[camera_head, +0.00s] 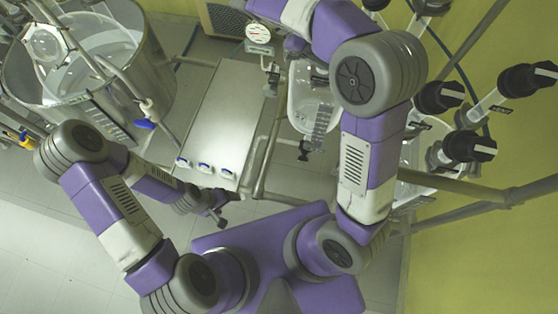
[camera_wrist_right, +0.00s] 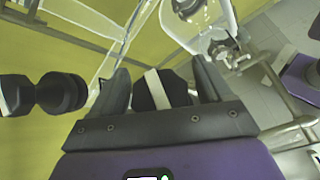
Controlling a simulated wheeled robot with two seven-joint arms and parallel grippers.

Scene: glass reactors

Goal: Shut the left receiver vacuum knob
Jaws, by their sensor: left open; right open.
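In the right wrist view, a black knob with a white stripe (camera_wrist_right: 163,88) lies between the two fingers of my right gripper (camera_wrist_right: 160,85). The fingers are open on either side of it, and I cannot tell whether they touch it. Another black knob (camera_wrist_right: 60,93) is to the left of the gripper. My right gripper does not show clearly in the head view, where its arm reaches to the top edge. My left gripper (camera_head: 216,207) is open and empty, low beside the front of a metal box. I cannot tell for certain which knob is the left receiver vacuum knob.
Several black knobs on pale stems, such as one at the right (camera_head: 470,148), stand near the yellow wall. A glass vessel (camera_head: 310,90) is beside my right arm. A metal box (camera_head: 222,110) and a large round vat (camera_head: 85,60) are at the left. Pipes cross between.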

